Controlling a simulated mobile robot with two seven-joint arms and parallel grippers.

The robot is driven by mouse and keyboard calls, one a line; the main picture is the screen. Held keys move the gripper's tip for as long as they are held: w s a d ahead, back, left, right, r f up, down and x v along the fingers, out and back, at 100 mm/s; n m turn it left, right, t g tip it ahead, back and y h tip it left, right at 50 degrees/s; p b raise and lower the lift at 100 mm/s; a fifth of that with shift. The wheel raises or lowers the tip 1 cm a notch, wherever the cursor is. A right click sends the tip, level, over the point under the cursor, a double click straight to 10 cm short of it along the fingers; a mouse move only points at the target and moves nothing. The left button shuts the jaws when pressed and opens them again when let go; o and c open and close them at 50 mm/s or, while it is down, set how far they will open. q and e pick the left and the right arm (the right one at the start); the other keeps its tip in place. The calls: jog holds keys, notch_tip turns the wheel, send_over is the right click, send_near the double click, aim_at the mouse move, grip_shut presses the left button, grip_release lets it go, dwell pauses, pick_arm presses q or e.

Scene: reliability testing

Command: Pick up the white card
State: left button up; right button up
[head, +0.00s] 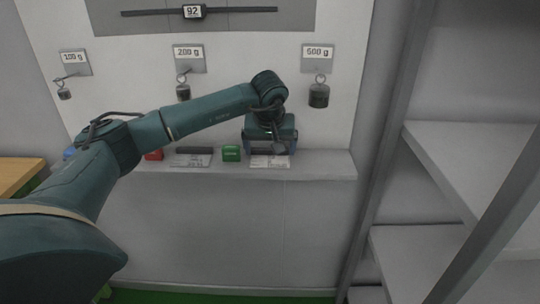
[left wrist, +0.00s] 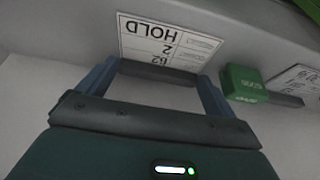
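The white card (head: 268,162) lies on the ledge below my left gripper in the head view. In the left wrist view the white card (left wrist: 165,45) shows upside-down print reading "HOLD", with a dark bar (left wrist: 158,72) along its near edge. My left gripper (head: 272,150) points down over the ledge. Its two blue fingers (left wrist: 158,82) are spread wide, one near each end of the dark bar. Whether they touch the bar I cannot tell. My right gripper is in neither view.
A green block (head: 231,153) stands left of the card. A second card (head: 191,161) with a dark bar and a red block (head: 154,155) are farther left on the ledge (head: 330,165). Shelves (head: 480,170) stand at right.

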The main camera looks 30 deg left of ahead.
pick_arm(q)
jog(key=c, duration=0.5)
jog(key=shift+o, duration=0.2)
